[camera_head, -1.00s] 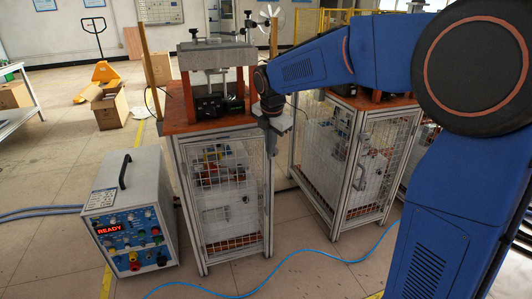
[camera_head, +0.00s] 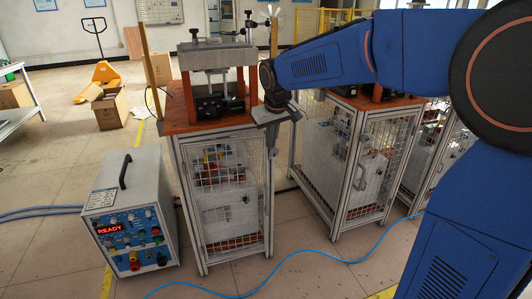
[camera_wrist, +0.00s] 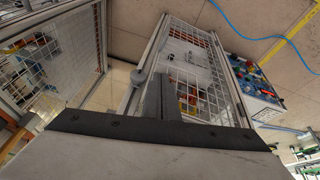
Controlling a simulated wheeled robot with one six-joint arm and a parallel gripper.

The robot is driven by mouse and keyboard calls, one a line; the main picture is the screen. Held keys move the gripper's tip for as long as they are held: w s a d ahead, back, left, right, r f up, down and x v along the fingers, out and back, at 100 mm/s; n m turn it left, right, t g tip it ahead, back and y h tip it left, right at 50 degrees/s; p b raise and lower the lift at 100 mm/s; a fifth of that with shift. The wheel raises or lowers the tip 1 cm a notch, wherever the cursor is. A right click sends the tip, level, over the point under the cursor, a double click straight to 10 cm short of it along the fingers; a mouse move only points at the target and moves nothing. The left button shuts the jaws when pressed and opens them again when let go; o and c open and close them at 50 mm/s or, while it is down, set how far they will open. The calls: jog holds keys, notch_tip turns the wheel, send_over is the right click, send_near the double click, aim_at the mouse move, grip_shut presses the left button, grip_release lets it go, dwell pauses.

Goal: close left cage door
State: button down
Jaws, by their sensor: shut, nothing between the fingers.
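The left cage (camera_head: 203,258) stands left of centre in the head view, a metal frame with a wooden top. Its white mesh door (camera_head: 237,225) covers the front; I cannot tell whether it is fully flush with the frame. My gripper (camera_head: 270,150) is shut and empty, pointing down beside the cage's upper right front corner. It overlaps that corner in the picture, and contact is unclear. In the wrist view my shut fingers (camera_wrist: 166,98) lie in front of the mesh (camera_wrist: 205,78) of the left cage.
A second cage (camera_head: 350,140) stands to the right, with a gap between. A control box (camera_head: 130,215) reading READY stands on the floor at left. A blue cable (camera_head: 310,252) crosses the floor in front. A press-like device (camera_head: 215,85) sits on the left cage.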

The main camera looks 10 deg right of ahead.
aim_at(264, 145)
jog(key=w+f+m, duration=0.3)
jog(key=w+f, duration=0.4)
jog(key=f, duration=0.2)
jog(key=shift+w, duration=0.25)
dwell(0.4)
jog(key=shift+w+a, duration=0.1)
jog(key=w+n, duration=0.1)
jog(key=w, duration=0.2)
jog(key=shift+w+y, duration=0.25)
jog(key=shift+y, duration=0.05)
jog(key=shift+w+r+n, duration=0.25)
jog(key=shift+n, duration=0.05)
